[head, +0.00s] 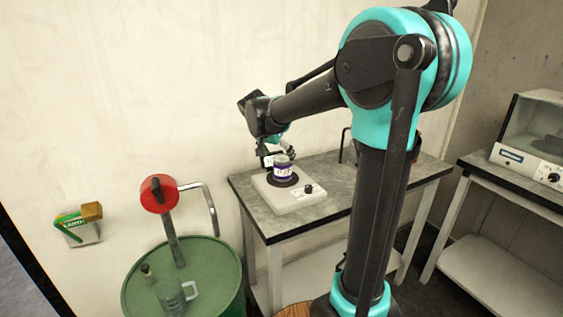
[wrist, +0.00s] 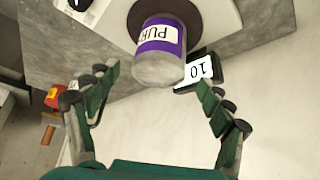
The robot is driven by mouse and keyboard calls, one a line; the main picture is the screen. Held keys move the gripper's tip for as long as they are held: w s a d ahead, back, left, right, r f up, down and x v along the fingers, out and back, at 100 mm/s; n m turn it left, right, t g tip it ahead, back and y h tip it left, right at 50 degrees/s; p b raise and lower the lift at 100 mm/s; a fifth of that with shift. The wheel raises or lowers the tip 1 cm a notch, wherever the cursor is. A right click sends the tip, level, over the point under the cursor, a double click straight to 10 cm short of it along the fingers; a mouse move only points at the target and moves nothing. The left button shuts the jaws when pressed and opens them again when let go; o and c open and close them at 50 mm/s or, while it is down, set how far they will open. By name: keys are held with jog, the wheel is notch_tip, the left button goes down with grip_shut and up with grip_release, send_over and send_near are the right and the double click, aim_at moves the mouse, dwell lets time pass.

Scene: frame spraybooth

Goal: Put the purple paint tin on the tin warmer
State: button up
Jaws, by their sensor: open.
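The purple paint tin (head: 283,170) has a white label and a grey lid. It stands upright on the dark round plate of the white tin warmer (head: 302,203), on the grey table. In the wrist view the tin (wrist: 163,40) is at top centre, with its lid towards me and the dark plate behind it; part of the warmer (wrist: 222,22) also shows. My gripper (wrist: 158,80) is open and empty, its green fingers spread left and right, apart from the tin. In the head view my gripper (head: 283,146) is just above and behind the tin, partly hidden.
A card marked 10 (wrist: 198,70) stands beside the tin. A green drum (head: 205,268) with a red pump (head: 159,194) and a glass jug (head: 172,297) is at left. A second table with a clear-lidded machine (head: 532,140) is at right.

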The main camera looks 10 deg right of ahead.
jog(key=v, duration=0.6)
jog(key=shift+r, duration=0.3)
jog(key=shift+s, duration=0.1)
jog(key=shift+c, duration=0.5)
dwell(1.2)
